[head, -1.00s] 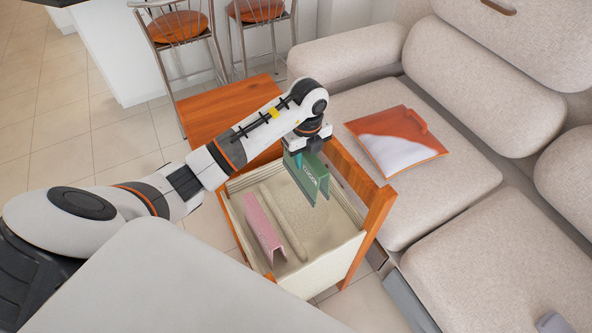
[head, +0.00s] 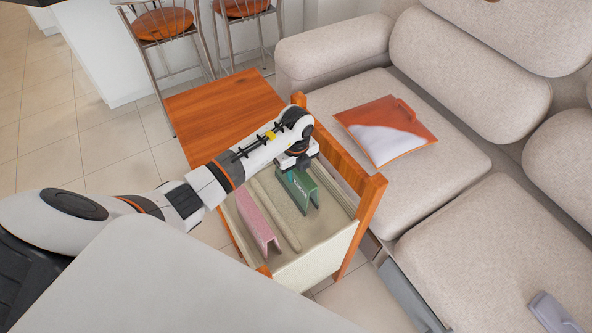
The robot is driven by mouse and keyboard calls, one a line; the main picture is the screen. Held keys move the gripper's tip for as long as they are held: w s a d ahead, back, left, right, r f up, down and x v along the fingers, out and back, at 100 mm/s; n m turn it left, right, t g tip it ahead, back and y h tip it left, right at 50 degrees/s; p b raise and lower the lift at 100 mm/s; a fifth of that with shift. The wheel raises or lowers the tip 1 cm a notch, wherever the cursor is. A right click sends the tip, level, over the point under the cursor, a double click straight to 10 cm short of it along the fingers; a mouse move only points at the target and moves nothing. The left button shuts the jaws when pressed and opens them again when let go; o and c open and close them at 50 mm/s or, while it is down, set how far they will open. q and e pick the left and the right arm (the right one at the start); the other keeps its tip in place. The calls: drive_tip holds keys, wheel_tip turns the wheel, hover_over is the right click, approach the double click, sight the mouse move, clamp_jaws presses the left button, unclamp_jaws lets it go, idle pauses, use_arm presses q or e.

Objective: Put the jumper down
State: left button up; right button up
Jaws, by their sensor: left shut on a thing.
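The green folded jumper (head: 299,188) is in my left gripper (head: 296,167), which is shut on its top edge. The jumper hangs inside the open drawer (head: 318,264), near the drawer's right side. I cannot tell whether its lower edge touches the drawer floor. A pink folded garment (head: 257,222) stands in the same drawer to the left, apart from the green one. My right gripper is out of view.
A cream ridge (head: 276,213) runs along the drawer between the two garments. The wooden cabinet top (head: 215,110) is bare. A beige sofa (head: 430,160) with an orange and white packet (head: 388,130) stands close on the right. Bar stools (head: 165,24) are behind.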

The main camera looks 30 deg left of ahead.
use_arm(q)
drive_tip(key=o, duration=1)
drive_tip(key=shift+f, duration=0.1)
drive_tip(key=shift+r, duration=0.4)
wheel_tip(320, 180, up, 12)
drive_tip(key=shift+f+p, duration=0.2)
drive_tip(key=shift+p, duration=0.1)
drive_tip(key=shift+f, duration=0.1)
